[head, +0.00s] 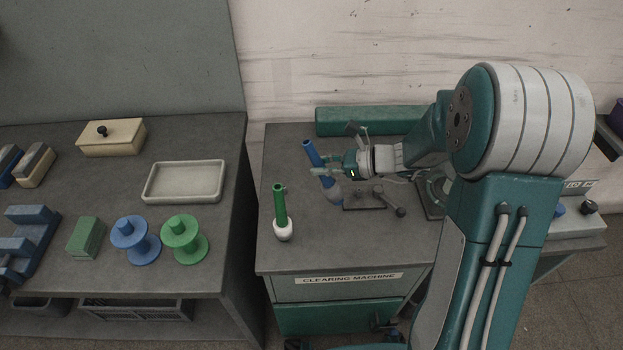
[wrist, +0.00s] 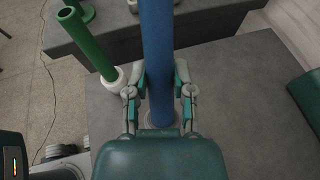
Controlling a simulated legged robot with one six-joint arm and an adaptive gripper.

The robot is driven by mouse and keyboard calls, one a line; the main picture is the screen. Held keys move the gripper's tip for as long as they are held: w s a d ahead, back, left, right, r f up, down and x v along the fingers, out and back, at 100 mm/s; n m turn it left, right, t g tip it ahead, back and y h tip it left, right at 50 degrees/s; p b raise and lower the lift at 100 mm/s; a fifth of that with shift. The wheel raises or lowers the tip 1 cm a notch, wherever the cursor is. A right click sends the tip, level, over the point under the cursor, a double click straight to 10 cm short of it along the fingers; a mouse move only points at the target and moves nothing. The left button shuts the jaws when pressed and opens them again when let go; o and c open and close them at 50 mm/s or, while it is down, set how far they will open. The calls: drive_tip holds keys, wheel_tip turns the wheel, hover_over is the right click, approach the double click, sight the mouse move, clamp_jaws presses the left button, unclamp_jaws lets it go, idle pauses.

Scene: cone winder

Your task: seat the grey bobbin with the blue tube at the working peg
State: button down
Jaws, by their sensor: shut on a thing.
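The grey bobbin (head: 332,196) has a blue tube (head: 312,153) rising from it and leaning to the left in the head view. My gripper (head: 337,166) reaches in from the right and is shut around the blue tube. In the wrist view the blue tube (wrist: 157,45) runs between the two fingers of my gripper (wrist: 160,84), with a little of the grey bobbin showing below. Whether the bobbin touches the table is not clear. I cannot make out the working peg; a dark plate with a lever (head: 366,196) is just right of the bobbin.
A white bobbin with a green tube (head: 281,210) stands left of the grey bobbin, also in the wrist view (wrist: 91,45). A green bar (head: 365,121) lies at the back. The left bench holds a cream tray (head: 185,196), blue spool (head: 135,256) and green spool (head: 187,254).

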drive_tip(key=w+d+m+t, duration=0.1)
drive_tip(key=d+m+t, duration=0.2)
drive_tip(key=d+t, duration=0.2)
drive_tip(key=w+d+r+m+t, duration=0.1)
drive_tip(key=w+d+m+t, duration=0.1)
drive_tip(key=d+t, duration=0.3)
drive_tip(key=shift+w+d+r+m+h, duration=0.2)
drive_tip(key=shift+w+d+m+h, duration=0.1)
drive_tip(key=shift+d+m, duration=0.25)
drive_tip(key=shift+s+f, duration=0.15)
drive_tip(key=shift+f, duration=2.55)
idle(1.2)
drive_tip(key=shift+c, duration=2)
unclamp_jaws()
drive_tip(key=v, duration=1.2)
